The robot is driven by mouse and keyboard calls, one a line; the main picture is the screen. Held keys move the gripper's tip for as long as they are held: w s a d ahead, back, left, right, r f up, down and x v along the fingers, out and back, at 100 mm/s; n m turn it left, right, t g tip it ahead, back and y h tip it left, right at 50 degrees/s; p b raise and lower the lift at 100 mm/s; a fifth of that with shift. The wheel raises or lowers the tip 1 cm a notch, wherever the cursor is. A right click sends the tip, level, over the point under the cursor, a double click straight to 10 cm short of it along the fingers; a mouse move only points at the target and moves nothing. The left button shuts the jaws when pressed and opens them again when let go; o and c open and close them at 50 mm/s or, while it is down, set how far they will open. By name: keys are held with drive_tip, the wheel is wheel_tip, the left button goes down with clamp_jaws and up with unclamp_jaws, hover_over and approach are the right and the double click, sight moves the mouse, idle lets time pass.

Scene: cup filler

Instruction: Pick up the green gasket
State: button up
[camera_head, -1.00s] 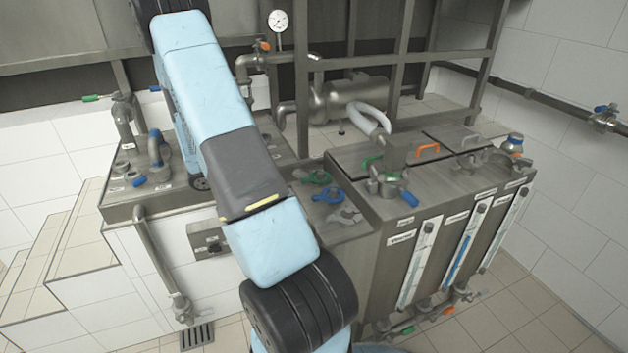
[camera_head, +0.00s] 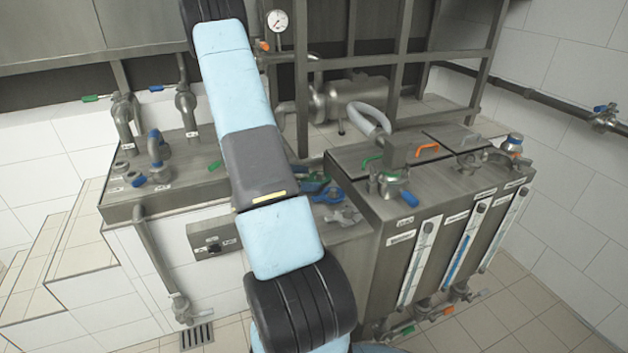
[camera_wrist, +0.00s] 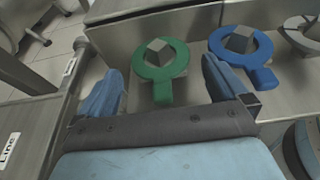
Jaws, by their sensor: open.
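The green gasket (camera_wrist: 161,72) shows in the wrist view as a ring with a short tab pointing toward me. It lies around a grey metal post (camera_wrist: 158,50) on a steel ledge. My gripper (camera_wrist: 165,95) is open in the wrist view, with one blue finger on each side of the green gasket's tab, and the jaws hold nothing. I cannot tell the height of the fingers above the ledge.
A blue gasket (camera_wrist: 240,48) lies around a similar post just right of the green one, close to my right finger. A grey gasket (camera_wrist: 303,30) is farther right. A steel tank (camera_head: 400,195) stands right of the ledge. A pipe (camera_wrist: 80,60) runs along the left.

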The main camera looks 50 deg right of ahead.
sight(311, 179)
drive_tip(key=shift+x, duration=1.05)
drive_tip(key=shift+c, duration=0.5)
drive_tip(key=c, duration=0.8)
drive_tip(key=shift+c, duration=0.2)
drive_tip(key=shift+r, duration=0.1)
wheel_tip(311, 179, up, 10)
